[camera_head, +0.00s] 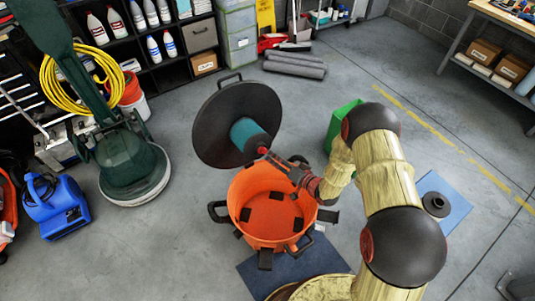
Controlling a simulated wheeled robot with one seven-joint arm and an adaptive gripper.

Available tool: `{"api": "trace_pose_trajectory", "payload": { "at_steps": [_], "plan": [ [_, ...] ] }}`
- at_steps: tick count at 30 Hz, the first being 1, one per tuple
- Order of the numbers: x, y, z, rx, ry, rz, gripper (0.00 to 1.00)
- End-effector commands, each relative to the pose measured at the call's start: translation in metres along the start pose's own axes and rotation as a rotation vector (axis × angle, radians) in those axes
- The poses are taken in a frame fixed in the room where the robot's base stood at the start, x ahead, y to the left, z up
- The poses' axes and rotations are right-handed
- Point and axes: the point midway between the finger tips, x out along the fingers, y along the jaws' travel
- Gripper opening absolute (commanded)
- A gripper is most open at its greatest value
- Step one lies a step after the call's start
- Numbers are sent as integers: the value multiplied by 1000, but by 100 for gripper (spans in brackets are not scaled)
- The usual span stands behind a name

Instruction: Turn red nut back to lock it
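A black round lid (218,110) with a handle at its top edge stands tilted beyond an orange drum. A teal cylinder (246,133) projects from its middle toward my arm. A small red part, apparently the red nut (262,151), shows at the cylinder's near end. My gripper (270,156) reaches in from the right with its tips at this red part. They look touching or very close. The fingers are dark and small here, so I cannot tell if they are closed on the nut. Part of the nut is hidden by them.
The open orange drum (247,211) with black clips stands below my gripper. A green bin (339,123) is close behind my arm. A black ring-shaped part (436,204) sits on a blue mat (457,207) at right. A green floor machine (133,160) stands left.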

Motion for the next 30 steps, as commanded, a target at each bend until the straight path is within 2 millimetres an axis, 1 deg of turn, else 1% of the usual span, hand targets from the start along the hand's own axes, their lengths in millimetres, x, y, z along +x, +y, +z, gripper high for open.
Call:
{"api": "trace_pose_trajectory", "payload": {
  "at_steps": [1, 6, 9, 12, 15, 22, 30],
  "plan": [
    [10, 0, 3, -2, -2, -2, 36],
    [36, 1, 3, -2, -2, 0, 36],
    [47, 1, 2, -3, -2, -1, 36],
    [54, 1, 2, -3, -2, 1, 36],
    [58, 1, 1, -2, -1, 2, 36],
    [58, 0, 0, -2, -1, 2, 36],
    [58, 0, 1, -2, -1, 2, 21]
  ]
}}
